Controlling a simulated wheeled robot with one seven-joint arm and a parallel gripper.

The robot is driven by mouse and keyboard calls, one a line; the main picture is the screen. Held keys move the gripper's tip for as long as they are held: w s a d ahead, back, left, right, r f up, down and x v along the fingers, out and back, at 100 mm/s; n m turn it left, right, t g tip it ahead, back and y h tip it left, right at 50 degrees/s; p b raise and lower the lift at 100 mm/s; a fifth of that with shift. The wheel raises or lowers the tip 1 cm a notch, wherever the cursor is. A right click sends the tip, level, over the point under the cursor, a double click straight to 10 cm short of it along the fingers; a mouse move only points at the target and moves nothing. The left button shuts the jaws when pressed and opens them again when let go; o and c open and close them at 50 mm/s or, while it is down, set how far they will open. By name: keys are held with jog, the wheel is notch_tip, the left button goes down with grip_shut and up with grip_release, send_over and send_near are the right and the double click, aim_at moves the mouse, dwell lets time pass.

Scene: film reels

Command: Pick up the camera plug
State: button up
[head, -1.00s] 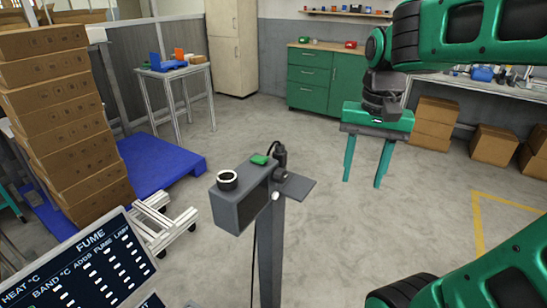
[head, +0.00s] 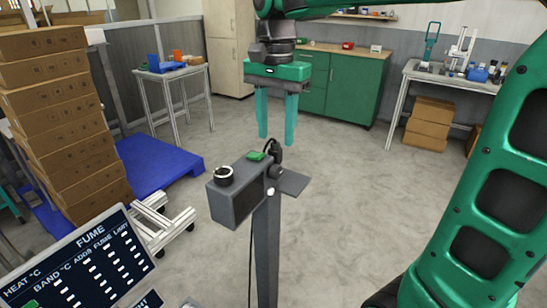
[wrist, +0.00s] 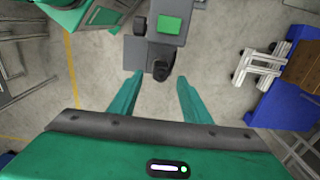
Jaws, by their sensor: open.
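The camera plug (head: 275,151) is small and black, with a cable. It sits upright at the back end of the dark grey box camera (head: 236,200) on a post, and it also shows in the wrist view (wrist: 162,63). My gripper (head: 276,140) hangs with its two green fingers pointing down, open and empty. In the head view its fingertips are just above and to either side of the plug. In the wrist view my gripper (wrist: 159,79) has the plug just beyond the space between its fingertips. I cannot tell the exact height gap.
A flat grey plate (head: 292,183) juts out beside the plug. Stacked cartons (head: 70,120) and a blue pallet (head: 155,165) stand left.

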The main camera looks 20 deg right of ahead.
aim_at(275, 147)
jog(key=shift+w+f, duration=0.15)
jog(key=shift+f, duration=2.55)
grip_shut()
